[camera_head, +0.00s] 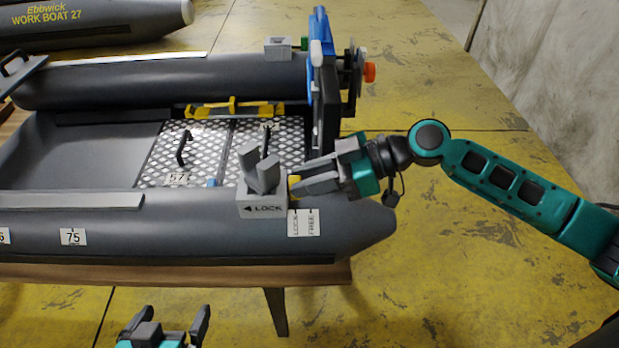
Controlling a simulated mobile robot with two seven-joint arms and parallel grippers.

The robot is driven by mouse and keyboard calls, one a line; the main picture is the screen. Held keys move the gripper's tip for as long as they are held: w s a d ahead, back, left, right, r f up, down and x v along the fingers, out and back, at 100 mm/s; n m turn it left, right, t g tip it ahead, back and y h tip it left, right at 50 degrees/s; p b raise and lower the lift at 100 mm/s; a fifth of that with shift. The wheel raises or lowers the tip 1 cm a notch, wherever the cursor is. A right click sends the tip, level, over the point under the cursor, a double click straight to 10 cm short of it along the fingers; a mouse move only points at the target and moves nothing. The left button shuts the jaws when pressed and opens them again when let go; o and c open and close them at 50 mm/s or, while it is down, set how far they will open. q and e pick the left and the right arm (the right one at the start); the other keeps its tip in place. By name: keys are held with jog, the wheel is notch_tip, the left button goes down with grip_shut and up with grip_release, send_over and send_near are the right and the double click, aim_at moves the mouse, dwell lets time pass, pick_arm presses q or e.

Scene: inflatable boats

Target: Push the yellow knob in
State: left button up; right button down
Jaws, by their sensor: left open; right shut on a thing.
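The yellow knob (294,180) sits at the right side of the grey oarlock block (262,204), which is marked LOCK with an arrow to the left. The block stands on the near tube of the grey inflatable boat. My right gripper (296,178) reaches in from the right with its fingers at the knob, partly covering it. It is shut on the knob, as far as the view shows. My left gripper (172,322) is open and empty at the bottom edge, below and in front of the boat. A white label (303,223) reading LOCK and FREE lies below the knob.
The boat (110,224) rests on a wooden stand (190,274). A second boat (90,24) lies behind. The yellow floor at right is clear.

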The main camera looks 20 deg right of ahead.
jog(key=c, duration=1)
grip_release()
jog(key=shift+o, duration=0.2)
jog(key=shift+d, duration=0.15)
jog(key=v, duration=1.2)
jog(key=shift+s+d, duration=0.15)
jog(key=shift+d, duration=0.15)
